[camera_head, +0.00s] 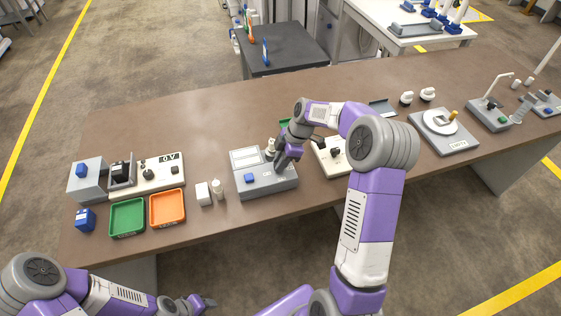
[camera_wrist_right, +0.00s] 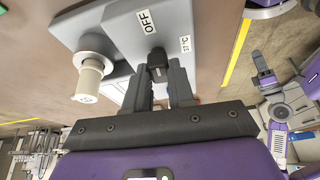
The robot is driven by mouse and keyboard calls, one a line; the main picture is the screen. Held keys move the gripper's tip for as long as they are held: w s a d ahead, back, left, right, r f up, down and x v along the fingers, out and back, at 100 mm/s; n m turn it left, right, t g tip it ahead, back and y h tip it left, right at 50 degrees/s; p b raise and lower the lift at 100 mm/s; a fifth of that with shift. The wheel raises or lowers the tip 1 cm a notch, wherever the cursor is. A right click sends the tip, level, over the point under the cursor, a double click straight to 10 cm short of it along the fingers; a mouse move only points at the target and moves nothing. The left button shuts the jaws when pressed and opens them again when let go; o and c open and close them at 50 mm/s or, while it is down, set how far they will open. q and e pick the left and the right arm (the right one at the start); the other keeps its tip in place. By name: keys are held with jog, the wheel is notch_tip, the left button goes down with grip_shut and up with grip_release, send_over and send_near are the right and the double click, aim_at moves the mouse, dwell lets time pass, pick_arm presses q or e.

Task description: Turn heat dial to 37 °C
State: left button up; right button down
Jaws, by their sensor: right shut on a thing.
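The grey heater unit (camera_head: 262,186) stands near the middle of the table, with a blue button on its top. In the right wrist view, its grey face (camera_wrist_right: 117,28) carries an "OFF" label (camera_wrist_right: 146,20) and a "37 °C" label (camera_wrist_right: 185,43). The small black dial (camera_wrist_right: 156,62) sits below these labels, between my fingertips. My right gripper (camera_wrist_right: 160,82) is shut on the dial; it also shows over the unit's right part in the head view (camera_head: 283,163). Which way the dial points is unclear. My left gripper (camera_head: 203,303) is low in front of the table; its jaw opening is unclear.
A pale bottle-like part (camera_wrist_right: 90,75) stands on the unit beside the dial. Left of the unit are a small white bottle (camera_head: 217,189), a white box (camera_head: 203,193), an orange tray (camera_head: 167,223) and a green tray (camera_head: 127,233). A cream device (camera_head: 328,163) stands close on the right.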

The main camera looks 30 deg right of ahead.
jog(key=m+b, duration=0.1)
jog(key=m, duration=0.1)
jog(key=m+t, duration=0.1)
jog(key=m, duration=0.1)
jog(key=shift+s+t+h+b, duration=0.1)
jog(key=shift+t+h+b, duration=0.2)
jog(key=shift+b, duration=0.05)
jog(key=m+t+h, duration=0.1)
jog(key=m, duration=0.2)
jog(key=shift+a+m, duration=0.15)
jog(key=shift+m, duration=0.25)
jog(key=m+h, duration=0.1)
jog(key=m, duration=0.1)
jog(key=m+p, duration=0.1)
jog(key=m, duration=0.1)
jog(key=shift+s+a+r+t+h, duration=0.1)
jog(key=shift+a+r+t+h, duration=0.05)
jog(key=shift+t+h, duration=0.2)
jog(key=m+h+p, duration=0.1)
jog(key=m, duration=0.1)
jog(key=shift+m, duration=0.3)
jog(key=shift+m+h+p, duration=0.45)
jog(key=shift+m, duration=0.65)
jog(key=c, duration=1)
grip_release()
jog(key=shift+o, duration=0.2)
